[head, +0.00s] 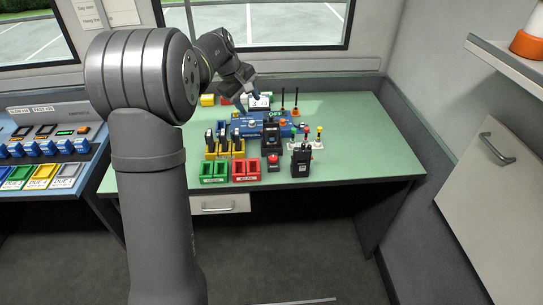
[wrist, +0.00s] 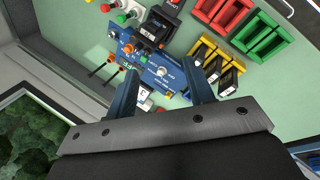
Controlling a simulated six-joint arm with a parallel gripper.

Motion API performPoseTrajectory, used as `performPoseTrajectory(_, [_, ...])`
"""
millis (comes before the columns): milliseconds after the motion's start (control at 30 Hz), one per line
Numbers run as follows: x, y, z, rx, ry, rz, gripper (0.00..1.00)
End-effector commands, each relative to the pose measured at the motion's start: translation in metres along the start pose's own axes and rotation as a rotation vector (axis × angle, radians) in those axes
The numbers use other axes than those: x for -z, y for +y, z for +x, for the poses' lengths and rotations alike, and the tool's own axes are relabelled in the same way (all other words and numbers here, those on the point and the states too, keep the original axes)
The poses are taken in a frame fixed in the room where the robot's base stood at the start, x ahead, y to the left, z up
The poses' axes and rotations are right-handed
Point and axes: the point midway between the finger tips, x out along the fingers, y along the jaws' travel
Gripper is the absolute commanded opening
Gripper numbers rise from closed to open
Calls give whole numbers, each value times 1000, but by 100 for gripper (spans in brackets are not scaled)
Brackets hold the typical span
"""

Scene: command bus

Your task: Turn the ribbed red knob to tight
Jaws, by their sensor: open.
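A blue control box (head: 250,130) stands in the middle of the green table; it also shows in the wrist view (wrist: 150,75). On it are small orange-red knobs (wrist: 128,49), a pale knob (wrist: 161,71) and a green display reading OFF (head: 275,113). I cannot tell which knob is the ribbed red one, nor read a tight mark. My gripper (head: 248,104) is open and empty above the back of the box. In the wrist view its fingers (wrist: 161,68) stand apart, on either side of the pale knob in the picture. I see no contact.
Yellow holders with dark handles (head: 210,146), green bins (head: 214,171) and red bins (head: 245,170) stand to the left and front. A red button (head: 273,157) and a black radio-like device (head: 301,160) are in front. The table's right side (head: 370,150) is clear.

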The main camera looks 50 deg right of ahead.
Motion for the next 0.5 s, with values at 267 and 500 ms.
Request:
performPoseTrajectory(267, [-23, -15, 16, -6, 24, -569, 48])
performPoseTrajectory(500, [-43, -30, 28, -24, 41, -1060, 48])
